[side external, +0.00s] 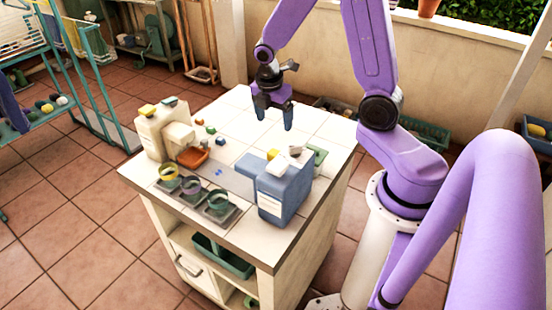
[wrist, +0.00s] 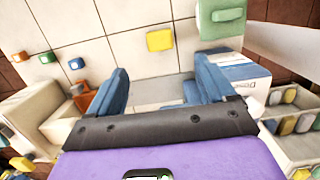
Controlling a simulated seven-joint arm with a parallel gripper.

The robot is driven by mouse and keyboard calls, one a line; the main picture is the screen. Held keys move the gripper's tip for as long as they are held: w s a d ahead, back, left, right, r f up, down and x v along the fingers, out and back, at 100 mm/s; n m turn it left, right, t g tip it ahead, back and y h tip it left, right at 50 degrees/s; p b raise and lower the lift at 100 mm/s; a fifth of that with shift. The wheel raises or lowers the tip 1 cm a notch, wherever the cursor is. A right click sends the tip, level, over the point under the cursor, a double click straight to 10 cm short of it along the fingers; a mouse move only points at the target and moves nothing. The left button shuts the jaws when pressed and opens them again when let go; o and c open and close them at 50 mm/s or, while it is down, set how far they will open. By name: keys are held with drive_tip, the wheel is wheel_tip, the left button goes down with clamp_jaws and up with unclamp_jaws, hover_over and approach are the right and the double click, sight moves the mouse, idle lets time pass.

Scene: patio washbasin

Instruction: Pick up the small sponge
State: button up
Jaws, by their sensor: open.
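A small yellow-green sponge-like block (wrist: 160,40) lies alone on the pale tiled top in the wrist view, ahead of my gripper and between its fingers from left to right. In the side view I cannot tell it for certain; a yellow patch (side external: 272,154) shows by the blue container. My gripper (side external: 273,113) is above the worktop, pointing down. Its two blue fingers are apart with nothing between them in the wrist view (wrist: 160,88).
A green square dish (wrist: 221,18) lies to the right. A blue container (side external: 285,195) and a cream container (side external: 165,130) stand tall on the worktop. Small cubes (wrist: 77,63), an orange tray (side external: 192,157) and round cups (side external: 191,185) are left. Tiles around the block are clear.

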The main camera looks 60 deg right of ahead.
approach(276, 153)
drive_tip(key=f, duration=0.1)
drive_tip(key=d+f, duration=0.1)
drive_tip(key=f, duration=0.3)
drive_tip(key=shift+d, duration=0.35)
drive_tip(key=shift+f, duration=2.75)
drive_tip(key=c, duration=1)
